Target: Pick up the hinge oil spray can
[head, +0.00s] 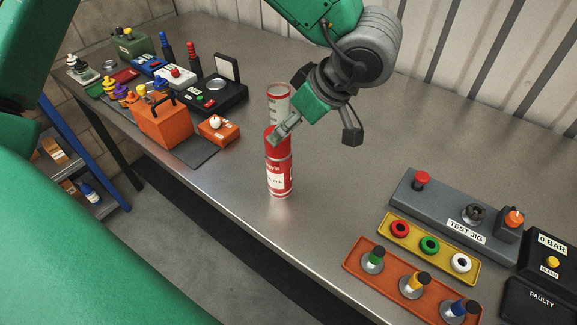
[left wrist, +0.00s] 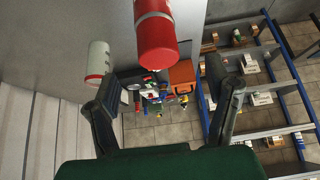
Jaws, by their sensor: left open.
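A red spray can (head: 279,174) with a white label and a silver band stands upright on the metal bench; its label is too small to read surely. I cannot tell from the labels which is the hinge oil. My left gripper (head: 318,136) is open and empty, with one finger overlapping the red can's top in the picture. In the left wrist view, the red can (left wrist: 156,40) is ahead between the open fingers (left wrist: 167,95), and the pale can (left wrist: 98,62) is beside the left finger. Contact is unclear.
A grey test jig (head: 455,215), a yellow tray (head: 420,262) and an orange tray (head: 385,280) lie at the right. An orange toolbox (head: 163,122) and several small devices fill the left end. A corrugated wall (head: 470,60) stands behind.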

